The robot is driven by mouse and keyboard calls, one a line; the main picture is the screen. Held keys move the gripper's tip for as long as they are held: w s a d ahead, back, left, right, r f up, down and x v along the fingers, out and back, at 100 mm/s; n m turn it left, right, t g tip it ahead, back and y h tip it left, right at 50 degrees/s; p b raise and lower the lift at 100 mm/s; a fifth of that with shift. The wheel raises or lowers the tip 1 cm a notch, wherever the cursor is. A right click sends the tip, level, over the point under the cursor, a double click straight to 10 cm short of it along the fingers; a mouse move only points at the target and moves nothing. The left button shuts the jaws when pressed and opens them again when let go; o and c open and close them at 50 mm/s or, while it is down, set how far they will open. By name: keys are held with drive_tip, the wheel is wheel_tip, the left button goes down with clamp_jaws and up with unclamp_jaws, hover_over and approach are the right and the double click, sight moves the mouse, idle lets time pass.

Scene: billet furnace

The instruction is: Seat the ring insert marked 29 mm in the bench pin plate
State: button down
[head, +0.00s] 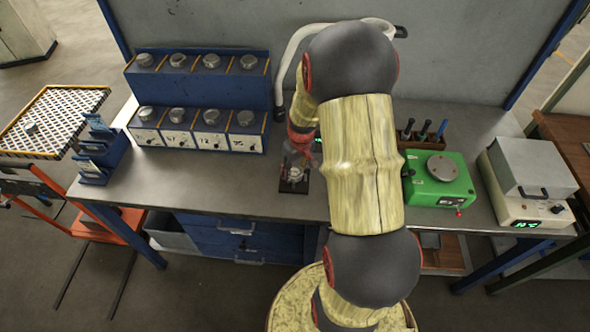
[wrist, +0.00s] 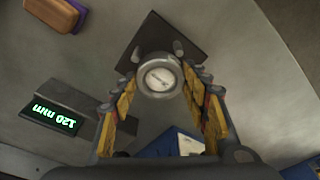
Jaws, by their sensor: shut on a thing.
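My gripper (head: 299,155) is low over the bench, pointing down at the small dark pin plate (head: 286,187). In the wrist view its fingers are shut on a round metal ring insert (wrist: 160,75) with a pale face; the marking is too small to read. The dark pin plate (wrist: 156,32) lies just beyond the ring in that view, with grey pins showing beside the ring. The ring overlaps the plate in the picture; I cannot tell whether it touches the plate or is over its pins. In the head view my arm hides part of the bench.
A blue two-tier rack (head: 196,92) with several round metal pieces stands left. A green device (head: 438,178) and a grey-lidded box (head: 530,168) stand right. The front bench between rack and plate is clear.

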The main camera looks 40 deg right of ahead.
sight(297, 174)
drive_tip(key=shift+s+a+f, duration=0.1)
drive_tip(key=shift+s+f, duration=0.05)
drive_tip(key=shift+f, duration=0.25)
drive_tip(key=shift+s+a+f, duration=0.1)
drive_tip(key=shift+f, duration=0.1)
drive_tip(key=c, duration=1.4)
unclamp_jaws()
drive_tip(key=shift+o, duration=0.9)
drive_tip(key=shift+w+f, duration=0.2)
drive_tip(key=shift+f, duration=0.05)
drive_tip(key=shift+s+r, duration=0.1)
drive_tip(key=shift+r, duration=0.05)
drive_tip(key=shift+r, duration=0.1)
drive_tip(key=shift+d+r+p, duration=0.2)
drive_tip(key=shift+r+p, duration=0.15)
drive_tip(key=shift+r, duration=0.5)
wheel_tip(297, 174, up, 9)
drive_tip(key=s+p, duration=0.1)
drive_tip(key=p, duration=0.5)
drive_tip(key=shift+a+r, duration=0.15)
drive_tip(key=shift+r, duration=0.05)
